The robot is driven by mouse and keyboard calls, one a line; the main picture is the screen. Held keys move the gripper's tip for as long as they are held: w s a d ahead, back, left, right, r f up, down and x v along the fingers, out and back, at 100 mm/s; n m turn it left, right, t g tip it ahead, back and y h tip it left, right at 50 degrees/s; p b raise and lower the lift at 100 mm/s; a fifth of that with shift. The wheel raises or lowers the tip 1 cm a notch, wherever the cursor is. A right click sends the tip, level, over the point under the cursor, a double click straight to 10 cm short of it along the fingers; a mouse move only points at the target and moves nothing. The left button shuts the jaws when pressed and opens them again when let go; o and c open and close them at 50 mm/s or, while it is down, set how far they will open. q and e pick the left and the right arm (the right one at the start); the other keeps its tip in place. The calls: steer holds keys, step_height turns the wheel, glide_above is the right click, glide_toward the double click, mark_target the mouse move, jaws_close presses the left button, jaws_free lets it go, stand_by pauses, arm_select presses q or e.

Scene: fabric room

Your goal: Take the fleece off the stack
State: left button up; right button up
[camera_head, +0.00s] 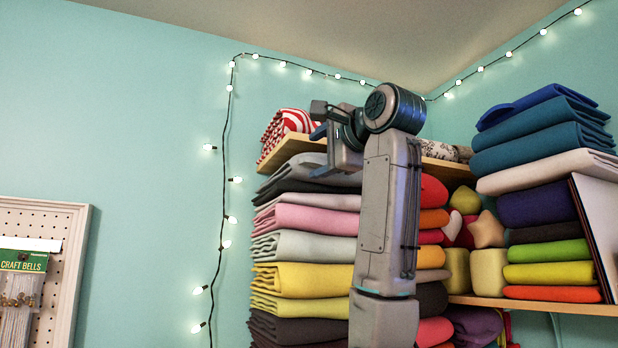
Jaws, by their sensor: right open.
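A tall stack of folded fabrics (300,250) stands on the left side of the shelving, with greys at the top, then pink, pale grey-green, yellow and dark brown. I cannot tell which piece is the fleece. The top grey fold (297,166) lies close under a wooden shelf board, partly hidden by my arm. My right arm rises in front of the stack and bends left at the top. My right gripper (319,121) is open and appears empty, in front of the upper shelf, above the stack's top folds. My left gripper is not in view.
A red-and-white striped fabric (287,128) lies on the upper shelf board (284,150). More folded fabrics (545,135) fill the right shelves, with star-shaped and rounded cushions (487,230) between. A pegboard (65,225) hangs at left. The wall between pegboard and string lights is clear.

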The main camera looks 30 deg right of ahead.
mark_target(304, 163)
steer(key=shift+w, duration=0.45)
steer(key=shift+w+p, duration=0.3)
steer(key=shift+w, duration=0.1)
steer(key=w+p, duration=0.3)
steer(key=w, duration=0.1)
steer(key=shift+p, duration=0.4)
steer(key=shift+w, duration=0.3)
steer(key=shift+w+f, duration=0.1)
steer(key=shift+w, duration=0.1)
steer(key=shift+a, duration=0.1)
steer(key=c, duration=1.1)
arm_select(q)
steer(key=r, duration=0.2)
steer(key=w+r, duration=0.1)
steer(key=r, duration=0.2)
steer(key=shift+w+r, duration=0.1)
arm_select(e)
steer(key=shift+c, duration=0.2)
